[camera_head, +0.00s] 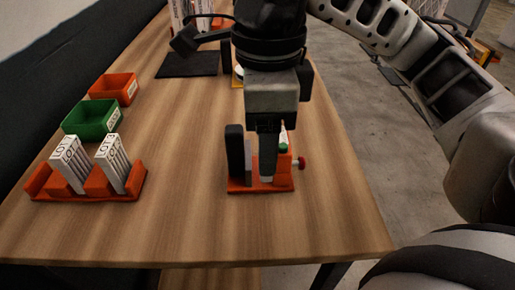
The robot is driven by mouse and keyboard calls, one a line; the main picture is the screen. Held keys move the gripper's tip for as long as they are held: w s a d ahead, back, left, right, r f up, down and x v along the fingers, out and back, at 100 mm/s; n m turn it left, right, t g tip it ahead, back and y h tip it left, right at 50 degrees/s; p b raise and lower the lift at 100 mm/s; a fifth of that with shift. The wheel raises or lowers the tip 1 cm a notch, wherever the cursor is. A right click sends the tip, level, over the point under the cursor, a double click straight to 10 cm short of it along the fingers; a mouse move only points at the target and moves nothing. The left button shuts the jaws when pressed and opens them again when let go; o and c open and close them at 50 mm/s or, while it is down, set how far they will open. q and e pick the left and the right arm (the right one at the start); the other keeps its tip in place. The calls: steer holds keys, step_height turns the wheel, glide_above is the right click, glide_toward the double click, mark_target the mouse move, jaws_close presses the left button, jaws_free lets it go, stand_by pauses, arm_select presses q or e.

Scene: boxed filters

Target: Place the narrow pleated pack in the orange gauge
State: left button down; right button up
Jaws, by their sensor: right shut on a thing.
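The orange gauge (247,188) stands on the table right of centre. It has a dark upright block at its left and a red knob (301,163) at its right. My right gripper (268,172) points straight down into the gauge, its fingers shut on what I take to be the narrow pleated pack. The fingers hide most of the pack, so I cannot tell whether it touches the gauge floor. Two white lot-marked pleated packs, one (70,162) and another (113,162), stand tilted in an orange rack (85,195) at the left. My left gripper is not in view.
A green bin (92,118) and an orange bin (115,86) stand behind the rack. A dark mat (188,65) lies farther back. A small white and green thing (283,143) shows behind the gauge's right side. Bare table lies between rack and gauge.

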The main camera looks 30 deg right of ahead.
steer(key=w+d+f, duration=0.1)
steer(key=w+f, duration=0.1)
steer(key=w+d+f, duration=0.1)
steer(key=w+f, duration=0.1)
steer(key=w+d+f+b, duration=0.1)
steer(key=w+d+f, duration=0.1)
steer(key=w+f, duration=0.1)
steer(key=shift+w+d, duration=0.1)
steer(key=f, duration=0.3)
steer(key=shift+w+d+f, duration=0.15)
steer(key=shift+w, duration=0.05)
steer(key=shift+f, duration=0.2)
steer(key=shift+f, duration=0.25)
steer(key=o, duration=1)
steer(key=shift+r, duration=0.1)
